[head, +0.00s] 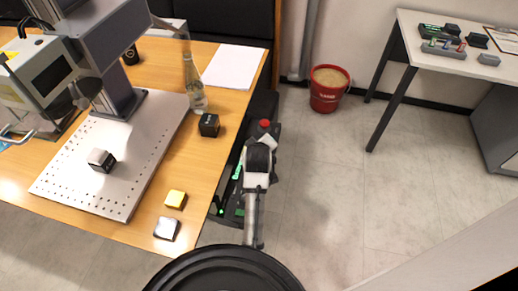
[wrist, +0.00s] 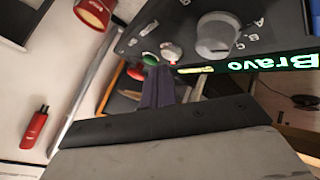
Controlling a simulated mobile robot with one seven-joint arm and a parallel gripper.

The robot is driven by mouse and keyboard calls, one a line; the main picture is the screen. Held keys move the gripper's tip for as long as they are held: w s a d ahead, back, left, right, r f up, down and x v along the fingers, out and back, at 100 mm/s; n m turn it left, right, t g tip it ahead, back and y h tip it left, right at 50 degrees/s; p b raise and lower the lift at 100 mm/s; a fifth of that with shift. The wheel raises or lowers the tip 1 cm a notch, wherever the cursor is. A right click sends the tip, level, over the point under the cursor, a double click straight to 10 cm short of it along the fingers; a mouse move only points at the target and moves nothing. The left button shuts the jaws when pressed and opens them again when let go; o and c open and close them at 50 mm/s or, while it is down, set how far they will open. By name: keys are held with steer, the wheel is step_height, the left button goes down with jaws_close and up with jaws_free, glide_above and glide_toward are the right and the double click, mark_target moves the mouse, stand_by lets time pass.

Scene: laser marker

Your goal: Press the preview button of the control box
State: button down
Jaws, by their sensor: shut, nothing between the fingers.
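The control box (wrist: 275,25) fills the upper right of the wrist view, dark, with a grey rotary knob (wrist: 218,36) marked with letters and a green lit display (wrist: 250,63) reading "Bravo". A white round button (wrist: 171,52), a green one (wrist: 151,59) and a red one (wrist: 137,71) sit along its edge. I cannot read which is the preview button. My gripper (wrist: 157,92) is shut and empty, its fingertips close below the white and green buttons; contact cannot be told. In the head view my arm hides much of the control box (head: 240,205) beside the table.
The wooden table (head: 226,108) holds a perforated plate (head: 75,180) under the laser machine, a bottle (head: 194,88) and several small cubes near its right edge. A red bucket (head: 327,97) and a white side table (head: 415,45) stand right. Floor between is clear.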

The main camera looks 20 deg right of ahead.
steer(key=shift+r, duration=0.15)
step_height(320, 180, up, 6)
steer(key=p, duration=0.6)
stand_by(1.5)
